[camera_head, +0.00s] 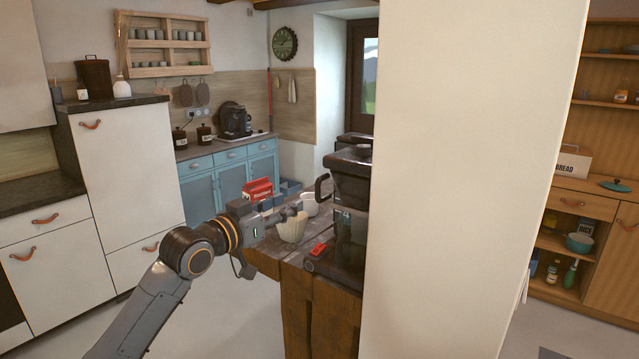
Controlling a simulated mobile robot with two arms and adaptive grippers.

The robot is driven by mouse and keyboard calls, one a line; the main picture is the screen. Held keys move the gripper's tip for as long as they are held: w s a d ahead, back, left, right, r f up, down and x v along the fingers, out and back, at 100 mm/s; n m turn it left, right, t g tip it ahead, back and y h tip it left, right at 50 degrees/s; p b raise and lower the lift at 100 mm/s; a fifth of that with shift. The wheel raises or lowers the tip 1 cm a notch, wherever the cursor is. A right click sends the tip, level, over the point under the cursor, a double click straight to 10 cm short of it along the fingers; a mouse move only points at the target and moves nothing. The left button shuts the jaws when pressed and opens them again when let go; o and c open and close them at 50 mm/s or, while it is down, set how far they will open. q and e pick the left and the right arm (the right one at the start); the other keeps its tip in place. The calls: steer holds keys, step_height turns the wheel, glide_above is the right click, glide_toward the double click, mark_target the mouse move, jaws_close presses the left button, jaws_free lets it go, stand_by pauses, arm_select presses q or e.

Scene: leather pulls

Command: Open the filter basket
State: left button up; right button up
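A black coffee maker (350,225) stands on the end of a wooden counter, its right side hidden by a white wall. A black loop handle (322,187) sticks out to the left from its upper part. I cannot tell whether the filter basket is open or shut. A pale fluted paper filter (292,230) is left of the coffee maker. My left gripper (287,214) is at the filter's upper rim, apart from the coffee maker. The fingers are too small to tell if they grip the filter. My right gripper is out of view.
A white bowl (310,204) and a red-and-white carton (257,190) stand behind the filter on the wooden counter (265,256). A red switch (318,249) shows at the coffee maker's base. The white wall (455,180) blocks the right. Open floor lies at left.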

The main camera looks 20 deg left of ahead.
mark_target(315, 190)
arm_select(q)
steer(key=p+x, duration=0.1)
steer(key=x, duration=0.4)
steer(key=shift+w+d+r+p, duration=0.2)
steer(key=shift+w+p, duration=0.15)
steer(key=shift+p, duration=0.05)
steer(key=p+x, duration=0.1)
steer(key=x, duration=0.4)
steer(key=shift+w+a+f, duration=0.1)
steer(key=shift+f, duration=0.1)
steer(key=shift+w+d+p, duration=0.25)
steer(key=shift+w+p, duration=0.05)
steer(key=shift+w, duration=0.15)
steer(key=shift+w+f, duration=0.1)
steer(key=shift+w, duration=0.05)
steer(key=shift+c, duration=0.2)
jaws_close()
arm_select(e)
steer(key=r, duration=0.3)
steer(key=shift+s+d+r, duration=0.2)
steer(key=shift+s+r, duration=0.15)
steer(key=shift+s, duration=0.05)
